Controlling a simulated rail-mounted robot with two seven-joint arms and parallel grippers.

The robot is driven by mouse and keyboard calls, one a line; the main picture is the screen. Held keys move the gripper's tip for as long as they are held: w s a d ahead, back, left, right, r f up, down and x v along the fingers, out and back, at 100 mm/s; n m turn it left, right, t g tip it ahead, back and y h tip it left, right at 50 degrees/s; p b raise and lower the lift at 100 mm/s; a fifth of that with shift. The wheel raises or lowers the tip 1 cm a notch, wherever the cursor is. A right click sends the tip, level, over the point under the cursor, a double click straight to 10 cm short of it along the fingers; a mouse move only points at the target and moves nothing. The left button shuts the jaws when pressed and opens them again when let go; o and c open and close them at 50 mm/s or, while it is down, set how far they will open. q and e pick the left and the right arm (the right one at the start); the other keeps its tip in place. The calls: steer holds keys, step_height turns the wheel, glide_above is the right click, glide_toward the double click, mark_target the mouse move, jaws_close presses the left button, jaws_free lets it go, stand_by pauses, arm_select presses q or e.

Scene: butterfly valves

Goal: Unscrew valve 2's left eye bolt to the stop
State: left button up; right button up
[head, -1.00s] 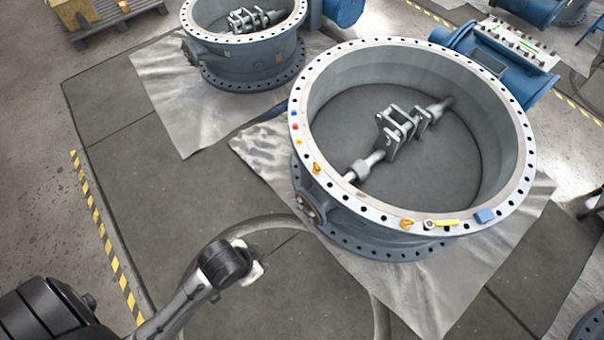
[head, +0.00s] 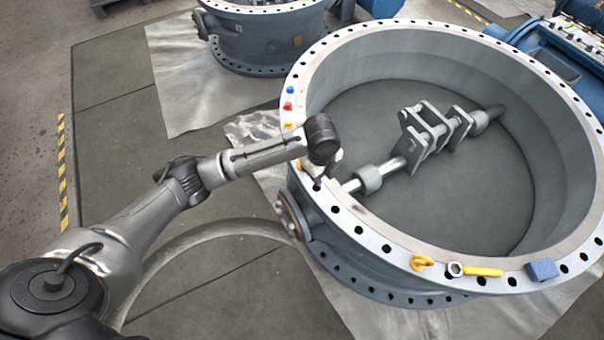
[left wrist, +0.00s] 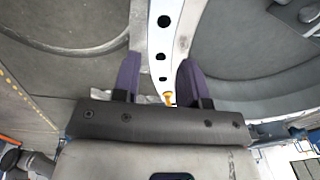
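Valve 2 (head: 385,235) is the large near ring with a pale, drilled top flange; its flange also shows in the left wrist view (left wrist: 164,42). My left gripper (head: 317,180) is over the flange's near-left part, pointing down. In the left wrist view its two purple fingers (left wrist: 158,68) are apart, one on each side of the flange strip. The left eye bolt (left wrist: 168,98), yellow, shows between them near the palm edge, partly hidden; contact cannot be told. In the head view the gripper hides it. The right eye bolt (head: 422,262) stands on the front flange. My right gripper is out of view.
On the flange lie a yellow-handled tool (head: 474,270) and a blue block (head: 542,269). Small blue, red and yellow pieces (head: 288,105) sit at the flange's left. A shaft with brackets (head: 425,130) spans the bore. Another valve (head: 265,40) stands behind.

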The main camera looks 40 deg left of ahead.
arm_select(q)
steer(key=w+a+f+m+b, duration=0.1)
steer(key=w+a+b, duration=0.3)
steer(key=a+b, duration=0.3)
steer(key=w+a+f+m+b, duration=0.1)
steer(key=w+a+m+b, duration=0.1)
steer(key=w+a+b, duration=0.4)
steer(key=shift+g+y, duration=0.3)
steer(key=shift+g, duration=0.1)
steer(key=f+b, duration=0.2)
steer(key=f, duration=0.2)
steer(key=s+f+b, duration=0.1)
steer(key=f+b, duration=0.2)
steer(key=f, duration=0.1)
steer(key=s+f+b, duration=0.1)
steer(key=f+b, duration=0.2)
steer(key=f, duration=0.2)
steer(key=shift+a, duration=0.35)
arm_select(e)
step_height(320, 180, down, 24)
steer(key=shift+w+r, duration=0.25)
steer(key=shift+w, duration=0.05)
arm_select(q)
steer(key=shift+c, duration=0.5)
jaws_close()
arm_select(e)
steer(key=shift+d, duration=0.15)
